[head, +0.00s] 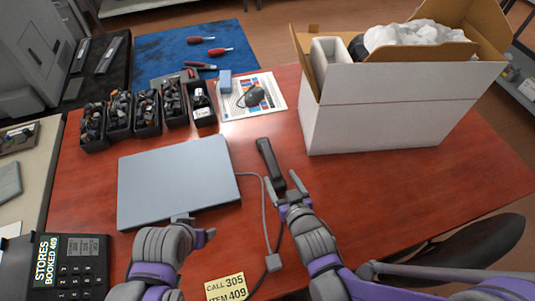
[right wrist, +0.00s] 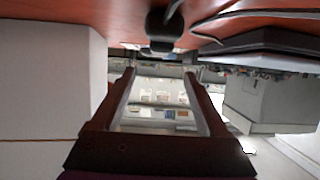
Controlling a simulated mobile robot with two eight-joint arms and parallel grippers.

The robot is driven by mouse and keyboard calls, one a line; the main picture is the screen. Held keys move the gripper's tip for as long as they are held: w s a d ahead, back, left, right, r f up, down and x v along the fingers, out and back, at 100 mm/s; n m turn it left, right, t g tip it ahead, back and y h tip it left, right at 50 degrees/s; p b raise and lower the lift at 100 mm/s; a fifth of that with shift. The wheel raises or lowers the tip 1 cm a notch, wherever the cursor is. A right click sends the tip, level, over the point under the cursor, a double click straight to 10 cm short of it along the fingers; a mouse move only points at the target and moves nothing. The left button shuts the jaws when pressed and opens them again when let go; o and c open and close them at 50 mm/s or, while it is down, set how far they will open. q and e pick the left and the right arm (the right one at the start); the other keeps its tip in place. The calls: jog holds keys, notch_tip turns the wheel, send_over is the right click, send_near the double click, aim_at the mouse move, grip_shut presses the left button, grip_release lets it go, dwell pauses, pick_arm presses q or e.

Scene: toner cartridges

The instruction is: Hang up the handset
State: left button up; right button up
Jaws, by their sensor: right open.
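The black handset (head: 268,160) lies on the red-brown table, right of the grey laptop-like slab. My right gripper (head: 292,196) is open at the handset's near end; in the right wrist view the dark handset (right wrist: 162,30) shows just beyond the fingertips (right wrist: 159,72). I cannot tell whether the fingers touch it.
The grey slab (head: 178,180) covers the middle left. A cable (head: 267,215) runs beside the right gripper to a small grey block. A yellow note (head: 227,288) lies in front. Black bins (head: 147,113) stand behind; a large white box (head: 385,108) stands at the right.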

aim_at(271, 160)
jog(key=b+x, duration=0.1)
jog(key=x, duration=0.8)
jog(key=shift+w+f, duration=0.2)
grip_shut()
